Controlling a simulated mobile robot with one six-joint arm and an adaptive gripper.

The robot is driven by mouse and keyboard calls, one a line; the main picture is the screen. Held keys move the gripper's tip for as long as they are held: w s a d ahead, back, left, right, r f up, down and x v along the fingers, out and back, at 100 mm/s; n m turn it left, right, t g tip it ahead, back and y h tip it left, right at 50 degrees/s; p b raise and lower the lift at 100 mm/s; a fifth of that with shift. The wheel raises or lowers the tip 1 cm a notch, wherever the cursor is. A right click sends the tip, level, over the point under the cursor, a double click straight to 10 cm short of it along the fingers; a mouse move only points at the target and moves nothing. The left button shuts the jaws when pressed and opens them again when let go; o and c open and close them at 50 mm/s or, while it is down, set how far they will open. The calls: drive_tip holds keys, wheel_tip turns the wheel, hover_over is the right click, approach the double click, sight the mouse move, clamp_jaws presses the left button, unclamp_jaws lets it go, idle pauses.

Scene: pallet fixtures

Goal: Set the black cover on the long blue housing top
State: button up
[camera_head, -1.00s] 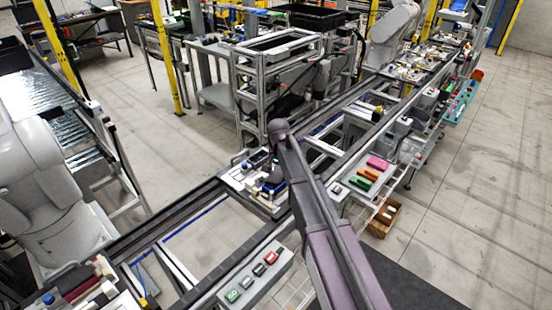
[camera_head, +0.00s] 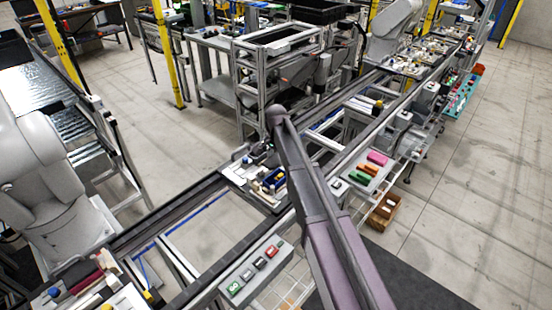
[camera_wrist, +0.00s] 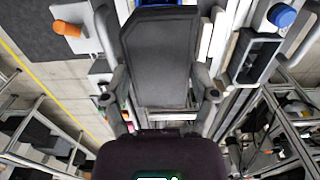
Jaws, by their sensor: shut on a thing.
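My gripper (camera_wrist: 160,92) is shut on the black cover (camera_wrist: 160,58), a flat dark plate held between its two fingers in the wrist view. A strip of blue (camera_wrist: 165,3) shows just beyond the cover's far edge, at the top of the wrist view; it looks like part of the blue housing, mostly hidden by the cover. I cannot tell whether the cover touches it. In the head view, a blue part (camera_head: 274,180) sits on the pallet (camera_head: 236,172) beside my arm.
In the wrist view, a black open box (camera_wrist: 235,60) and a round blue knob (camera_wrist: 282,15) lie right of the cover. An orange cylinder (camera_wrist: 67,28) is at left. In the head view, a panel of coloured buttons (camera_head: 225,293) and a tray with coloured blocks (camera_head: 354,186) flank my arm.

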drive_tip(key=shift+f+b, duration=3)
drive_tip(key=shift+f, duration=0.05)
drive_tip(key=shift+f+b, duration=0.75)
idle(0.4)
drive_tip(key=o, duration=0.9)
drive_tip(key=shift+r, duration=0.15)
